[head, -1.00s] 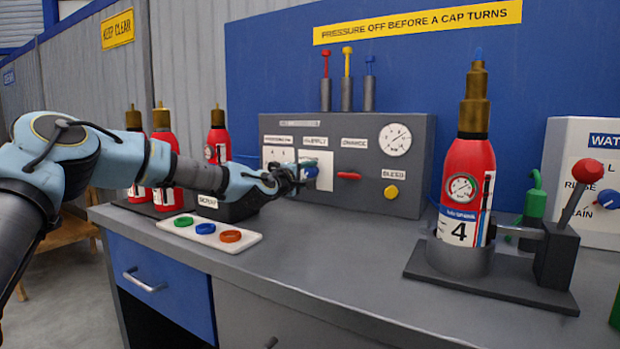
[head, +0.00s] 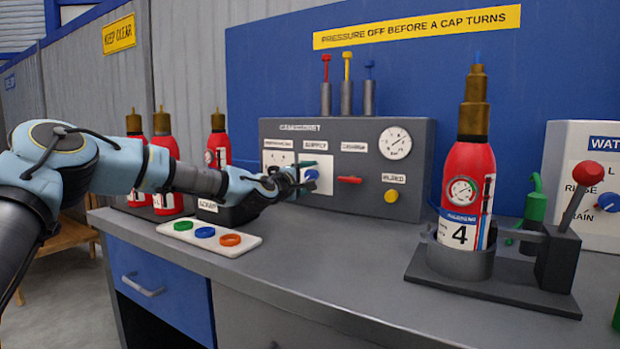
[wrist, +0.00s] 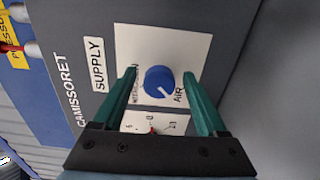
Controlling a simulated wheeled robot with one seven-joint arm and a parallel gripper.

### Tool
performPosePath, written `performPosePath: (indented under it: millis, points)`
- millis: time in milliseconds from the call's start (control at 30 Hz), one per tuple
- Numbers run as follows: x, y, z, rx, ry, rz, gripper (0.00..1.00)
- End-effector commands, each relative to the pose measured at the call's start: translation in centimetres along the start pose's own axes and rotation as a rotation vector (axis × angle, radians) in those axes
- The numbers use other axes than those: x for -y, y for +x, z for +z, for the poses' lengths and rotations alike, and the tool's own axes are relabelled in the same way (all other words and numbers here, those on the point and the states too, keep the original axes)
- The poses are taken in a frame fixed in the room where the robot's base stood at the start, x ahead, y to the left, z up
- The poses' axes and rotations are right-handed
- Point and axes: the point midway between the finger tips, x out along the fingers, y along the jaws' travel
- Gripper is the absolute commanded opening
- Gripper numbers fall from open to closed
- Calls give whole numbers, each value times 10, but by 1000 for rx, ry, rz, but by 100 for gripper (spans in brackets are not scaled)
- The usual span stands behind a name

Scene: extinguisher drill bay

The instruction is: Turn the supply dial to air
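The supply dial (wrist: 158,82) is a round blue knob on a white plate on the grey panel, under a SUPPLY label (wrist: 97,63). In the wrist view it lies between the two green fingers of my gripper (wrist: 162,92), with a gap on each side. AIR is printed at the knob's lower right; text at its left is partly hidden by a finger.
The grey panel (head: 345,206) also bears a red lever (head: 349,180), a yellow bleed button (head: 391,196) and a gauge (head: 395,142). A white tray (head: 166,231) with coloured rings lies below my arm. A red extinguisher (head: 467,180) stands in a holder at right.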

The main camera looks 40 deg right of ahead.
Motion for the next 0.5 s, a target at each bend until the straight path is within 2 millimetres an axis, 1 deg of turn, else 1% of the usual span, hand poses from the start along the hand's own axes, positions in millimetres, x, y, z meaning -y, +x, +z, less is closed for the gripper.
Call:
performPosePath:
  millis: [267,367,500]
  points:
    - [0,-2,0,0,1,0,76]
    - [0,-9,-1,-1,1,1,76]
    - [1,-31,-1,-1,3,-1,76]
